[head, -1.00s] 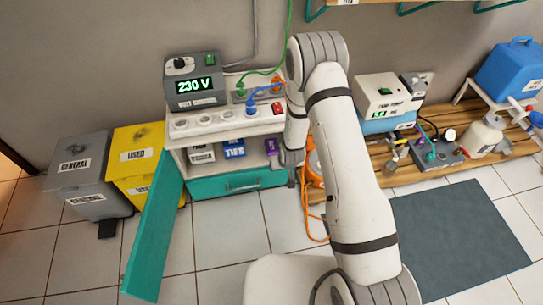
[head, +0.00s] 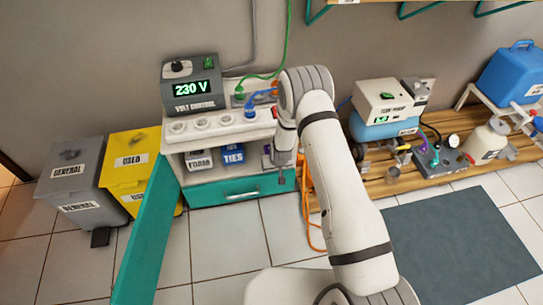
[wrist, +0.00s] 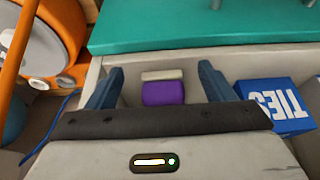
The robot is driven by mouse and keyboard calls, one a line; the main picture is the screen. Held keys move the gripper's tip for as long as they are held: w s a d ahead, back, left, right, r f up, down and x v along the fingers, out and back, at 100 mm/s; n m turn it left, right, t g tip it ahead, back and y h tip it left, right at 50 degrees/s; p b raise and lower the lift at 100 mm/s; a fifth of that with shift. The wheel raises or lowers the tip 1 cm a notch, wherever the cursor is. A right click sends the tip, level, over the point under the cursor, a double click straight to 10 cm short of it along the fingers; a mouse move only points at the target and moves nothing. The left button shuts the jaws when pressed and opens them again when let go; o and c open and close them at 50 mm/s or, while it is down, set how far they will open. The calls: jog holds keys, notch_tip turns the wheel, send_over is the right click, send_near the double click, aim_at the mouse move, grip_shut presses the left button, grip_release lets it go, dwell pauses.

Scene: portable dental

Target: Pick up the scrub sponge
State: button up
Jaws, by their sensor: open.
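The scrub sponge (wrist: 164,93), a purple block with a pale beige strip, lies on the open shelf in the wrist view. It shows between the two blue-grey fingers of my gripper (wrist: 161,72), with a gap on each side. The fingers are spread and hold nothing. How far their tips are from the sponge is hard to tell. In the head view my gripper (head: 283,183) hangs at the right end of the shelf. A small purple-grey bit (head: 267,156) beside it looks like the sponge, mostly hidden by the arm.
The blue TIES box (wrist: 274,105) stands right of the fingers in the wrist view. A FOAM box (head: 199,161) shares the shelf (head: 185,174). The teal drawer (head: 228,190) is below. Orange equipment (wrist: 48,35) is close at the wrist view's left.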

jog(key=shift+w+a+f+b, duration=0.2)
jog(key=shift+w+f, duration=0.1)
jog(key=shift+w, duration=0.35)
jog(key=shift+w+a+f+b, duration=0.2)
jog(key=shift+w+f, duration=0.1)
jog(key=shift+w, duration=0.35)
jog(key=c, duration=1.2)
jog(key=shift+o, duration=0.2)
jog(key=shift+r, duration=0.15)
jog(key=shift+s+r, duration=0.2)
jog(key=shift+s, duration=0.05)
jog(key=s+d+r+p, duration=0.2)
jog(key=s+r, duration=0.1)
jog(key=s, duration=0.3)
jog(key=s+d+r+p, duration=0.2)
jog(key=s+r, duration=0.2)
jog(key=s, duration=0.3)
jog(key=shift+r, duration=0.2)
